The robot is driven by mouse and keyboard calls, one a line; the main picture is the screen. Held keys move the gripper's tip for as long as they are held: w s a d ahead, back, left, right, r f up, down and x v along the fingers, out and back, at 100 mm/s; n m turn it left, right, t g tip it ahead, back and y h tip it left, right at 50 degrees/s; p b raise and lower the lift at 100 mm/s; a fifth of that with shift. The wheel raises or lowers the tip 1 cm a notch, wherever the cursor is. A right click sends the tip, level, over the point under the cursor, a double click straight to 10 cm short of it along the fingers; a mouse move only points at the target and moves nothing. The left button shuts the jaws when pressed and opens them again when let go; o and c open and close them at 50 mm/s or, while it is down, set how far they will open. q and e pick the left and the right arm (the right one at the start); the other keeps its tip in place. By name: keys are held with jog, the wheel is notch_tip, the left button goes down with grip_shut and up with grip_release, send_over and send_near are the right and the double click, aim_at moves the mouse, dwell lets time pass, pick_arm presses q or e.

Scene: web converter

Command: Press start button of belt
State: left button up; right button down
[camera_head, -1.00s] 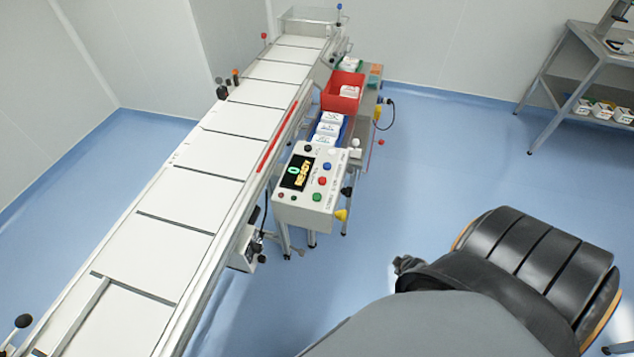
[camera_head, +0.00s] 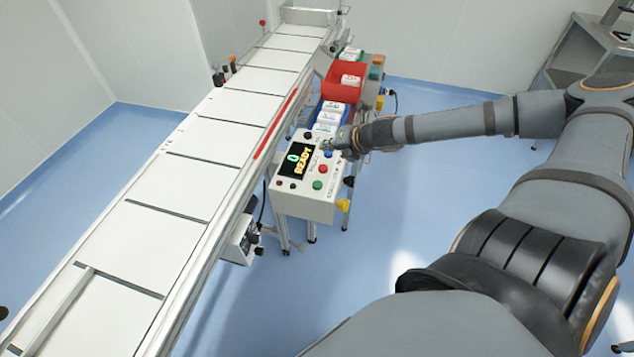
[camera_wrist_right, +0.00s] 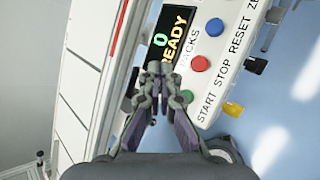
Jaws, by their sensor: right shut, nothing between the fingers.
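The control box (camera_head: 305,198) stands beside the belt, with a dark display (camera_head: 296,161) reading "0 READY". A green button (camera_head: 317,185), a red button (camera_head: 323,169) and a blue button (camera_head: 328,154) sit on its face. My right gripper (camera_head: 328,146) is shut and empty, above the upper part of the panel near the blue button. In the right wrist view the shut fingertips (camera_wrist_right: 160,70) overlap the display's edge. There the green button (camera_wrist_right: 187,96) lies just right of the fingers, beside the printed word START. Contact with the panel cannot be told. My left gripper is out of view.
The white conveyor belt (camera_head: 190,187) runs along the left side. A red bin (camera_head: 343,84) and white packs (camera_head: 328,115) stand behind the box. A yellow knob (camera_head: 343,205) sticks out at the box's right side.

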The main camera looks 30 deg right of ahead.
aim_at(320, 185)
jog(key=a, duration=0.1)
jog(key=s+a+n, duration=0.1)
jog(key=a+n, duration=0.1)
jog(key=shift+s+a+g+y, duration=0.35)
jog(key=shift+g+y, duration=0.05)
jog(key=shift+f, duration=0.15)
notch_tip(320, 185, down, 9)
jog(key=b, duration=0.9)
dwell(0.7)
jog(key=shift+f+b, duration=0.25)
jog(key=shift+b, duration=0.15)
